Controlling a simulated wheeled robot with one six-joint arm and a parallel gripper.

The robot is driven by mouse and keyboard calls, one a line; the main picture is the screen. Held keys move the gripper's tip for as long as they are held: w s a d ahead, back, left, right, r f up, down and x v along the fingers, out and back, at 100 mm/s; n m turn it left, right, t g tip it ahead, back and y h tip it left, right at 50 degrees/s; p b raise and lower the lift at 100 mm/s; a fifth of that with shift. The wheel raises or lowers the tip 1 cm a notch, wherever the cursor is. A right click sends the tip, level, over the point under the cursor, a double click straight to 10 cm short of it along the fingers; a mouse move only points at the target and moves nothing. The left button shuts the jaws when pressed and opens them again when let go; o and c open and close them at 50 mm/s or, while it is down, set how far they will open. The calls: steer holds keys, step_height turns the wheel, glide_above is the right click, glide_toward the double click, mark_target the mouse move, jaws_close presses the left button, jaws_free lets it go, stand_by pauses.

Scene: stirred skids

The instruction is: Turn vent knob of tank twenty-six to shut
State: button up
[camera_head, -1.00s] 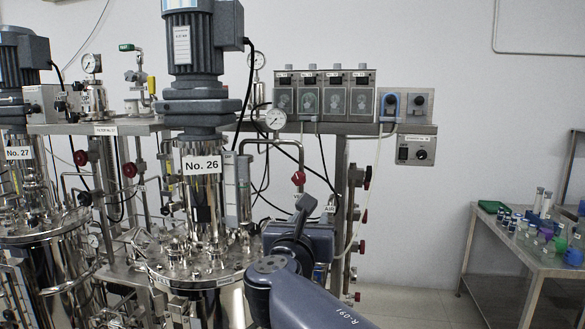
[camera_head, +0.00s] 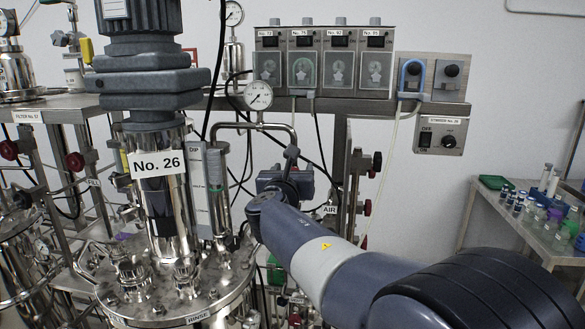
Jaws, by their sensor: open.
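Tank No. 26 (camera_head: 165,225) stands left of centre, a polished steel vessel with a grey motor on top and a "No. 26" sign. A steel pipe (camera_head: 268,126) with a round gauge (camera_head: 258,96) bends down on its right side. My gripper (camera_head: 291,156) is at the lower end of this pipe, open, seen mostly from behind. The red knob under the pipe's bend is hidden behind my gripper and wrist. I cannot tell whether the jaws touch it or how the knob is turned. No vent label is readable.
Other red knobs (camera_head: 75,161) sit on the pipework at left. A valve stack (camera_head: 367,185) and an "AIR" label stand right of my wrist. Pump boxes (camera_head: 322,62) and a "STIRRER No. 26" box (camera_head: 440,135) hang above. A side table (camera_head: 540,235) with bottles is at right.

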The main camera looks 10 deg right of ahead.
steer(key=shift+c, duration=0.6)
steer(key=c, duration=0.9)
steer(key=shift+d+f+m+b, duration=0.1)
steer(key=shift+m+b, duration=0.2)
steer(key=shift+b, duration=0.2)
steer(key=shift+f+m+b, duration=0.1)
steer(key=shift+m+b, duration=0.5)
steer(key=shift+b, duration=0.1)
steer(key=m+b, duration=0.3)
steer(key=shift+b, duration=0.3)
steer(key=m+b, duration=0.3)
steer(key=m, duration=0.1)
steer(key=shift+d, duration=0.15)
steer(key=shift+m+b, duration=0.75)
steer(key=shift+m, duration=0.05)
